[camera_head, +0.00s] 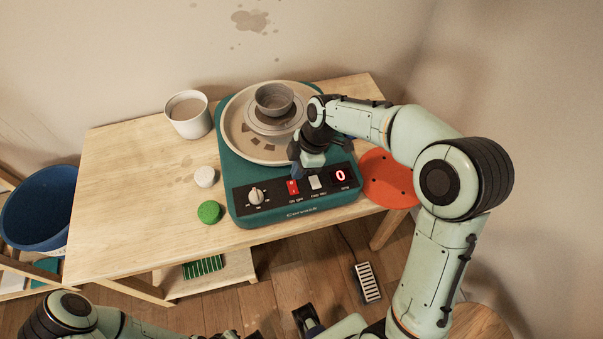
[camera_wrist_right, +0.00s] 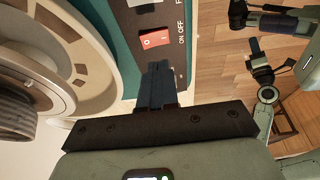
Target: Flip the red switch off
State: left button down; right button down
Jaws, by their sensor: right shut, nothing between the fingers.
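The red switch (camera_head: 292,187) sits on the black front panel of the teal pottery wheel (camera_head: 239,174), between a knob and a pale switch. It also shows in the right wrist view (camera_wrist_right: 155,39), with ON and OFF printed beside it. I cannot tell for sure which side is pressed. My right gripper (camera_head: 296,172) is shut and empty, with its fingertips just behind the red switch. In the wrist view its closed fingers (camera_wrist_right: 155,68) point at the switch with a small apparent gap; contact is unclear.
A grey bowl (camera_head: 274,98) stands on the wheel's round plate. A white cup (camera_head: 188,115), a white ball (camera_head: 205,176) and a green ball (camera_head: 209,212) are on the table left of the wheel. An orange disc (camera_head: 388,179) lies right. The panel's display (camera_head: 341,175) reads 0.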

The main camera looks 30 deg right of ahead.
notch_tip(320, 180, up, 6)
send_over(290, 184)
jog(key=s+d, duration=0.3)
pick_arm(q)
jog(key=shift+w+a+r, duration=0.15)
jog(key=shift+a, duration=0.1)
pick_arm(e)
jog(key=shift+v, duration=0.75)
jog(key=p+x, duration=0.1)
jog(key=x, duration=0.3)
jog(key=w+p+x, duration=0.1)
jog(key=x, duration=0.3)
jog(key=d+p+x, duration=0.1)
jog(key=x, duration=0.3)
jog(key=shift+w+f, duration=0.2)
jog(key=shift+f, duration=0.15)
jog(key=shift+w+f, duration=0.1)
jog(key=shift+f, duration=0.35)
pick_arm(q)
jog(key=w+r, duration=0.1)
jog(key=w+a+r, duration=0.1)
jog(key=w+r, duration=0.1)
jog(key=shift+a+r, duration=0.15)
jog(key=shift+a, duration=0.05)
